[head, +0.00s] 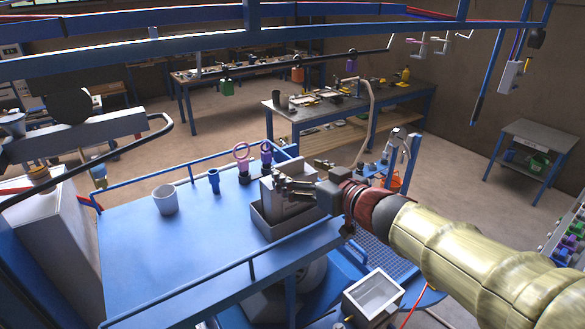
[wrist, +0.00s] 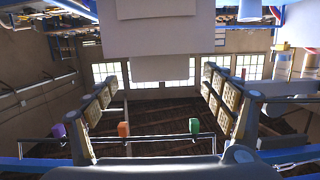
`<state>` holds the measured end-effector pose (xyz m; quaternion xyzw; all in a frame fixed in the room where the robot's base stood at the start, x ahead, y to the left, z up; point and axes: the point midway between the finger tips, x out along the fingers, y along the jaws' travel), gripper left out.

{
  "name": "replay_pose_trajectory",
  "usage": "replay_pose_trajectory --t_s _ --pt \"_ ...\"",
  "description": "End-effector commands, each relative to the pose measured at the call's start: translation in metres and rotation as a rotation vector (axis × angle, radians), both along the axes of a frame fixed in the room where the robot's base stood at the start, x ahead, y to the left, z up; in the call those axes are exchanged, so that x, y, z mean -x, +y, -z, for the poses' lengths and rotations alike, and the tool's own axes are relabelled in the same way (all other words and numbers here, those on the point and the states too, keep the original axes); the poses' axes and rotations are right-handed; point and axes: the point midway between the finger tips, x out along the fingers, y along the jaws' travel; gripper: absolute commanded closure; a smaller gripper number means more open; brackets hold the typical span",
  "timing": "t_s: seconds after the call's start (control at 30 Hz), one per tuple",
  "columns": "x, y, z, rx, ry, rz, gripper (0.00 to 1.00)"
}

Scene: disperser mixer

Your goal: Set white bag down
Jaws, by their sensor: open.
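The white bag (head: 285,207) shows as a pale, upright block in the head view. It stands in a shallow grey tray (head: 268,230) on the blue platform. My gripper (head: 280,182) is at the bag's upper part and hides some of it. In the wrist view, a pale block that looks like the bag (wrist: 155,40) hangs into the top of the picture. The two finger rows of my gripper (wrist: 160,90) stand wide apart, with nothing visible between their tips. I cannot tell whether a finger touches the bag.
The blue platform (head: 140,240) has low blue rails. A workbench (head: 385,98) is behind. A square, light-topped box (head: 373,295) lies below, front right.

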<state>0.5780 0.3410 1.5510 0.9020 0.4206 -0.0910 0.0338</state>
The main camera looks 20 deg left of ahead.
Motion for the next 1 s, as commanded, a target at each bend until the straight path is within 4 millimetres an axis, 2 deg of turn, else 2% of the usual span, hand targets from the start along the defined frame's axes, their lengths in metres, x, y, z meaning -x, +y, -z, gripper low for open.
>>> replay_pose_trajectory --t_s 0.03,0.2,0.4,0.6,0.83,0.93,0.97,1.0 --pt "0.007 -0.01 -0.005 0.0 -0.003 0.003 0.17" --pt "0.029 -0.036 -0.011 0.0 -0.002 0.003 0.17" --pt "0.046 -0.057 -0.016 0.0 -0.001 0.003 0.17" --pt "0.053 -0.063 -0.016 0.0 -0.001 -0.001 0.17" --pt "0.05 -0.069 -0.018 0.002 -0.007 0.022 0.17" --pt "0.04 -0.095 -0.027 0.016 -0.032 0.126 0.17" --pt "0.036 -0.109 -0.029 0.025 -0.039 0.177 0.17" --pt "0.03 -0.131 -0.033 0.039 -0.048 0.257 0.17"
